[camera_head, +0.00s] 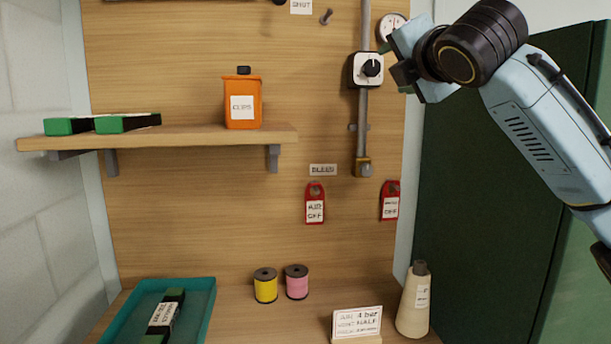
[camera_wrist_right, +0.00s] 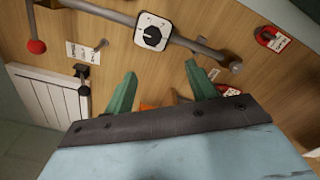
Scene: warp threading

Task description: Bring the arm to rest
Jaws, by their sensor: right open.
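My right arm comes in from the upper right in the head view, and its gripper (camera_head: 404,72) is up beside the white dial box with a black knob (camera_head: 368,68). In the right wrist view the gripper's two green fingers (camera_wrist_right: 162,88) are spread apart with nothing between them. The dial box (camera_wrist_right: 152,34) shows beyond the fingertips there, apart from them. My left gripper is in neither view.
A vertical pipe (camera_head: 362,120) carries the dial box on the wooden board. Red tags (camera_head: 315,205) hang lower. A shelf (camera_head: 200,138) holds an orange bottle (camera_head: 242,105). Spools (camera_head: 265,287), a teal tray (camera_head: 202,310) and a cone (camera_head: 413,305) stand below. A green cabinet (camera_head: 480,190) is at right.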

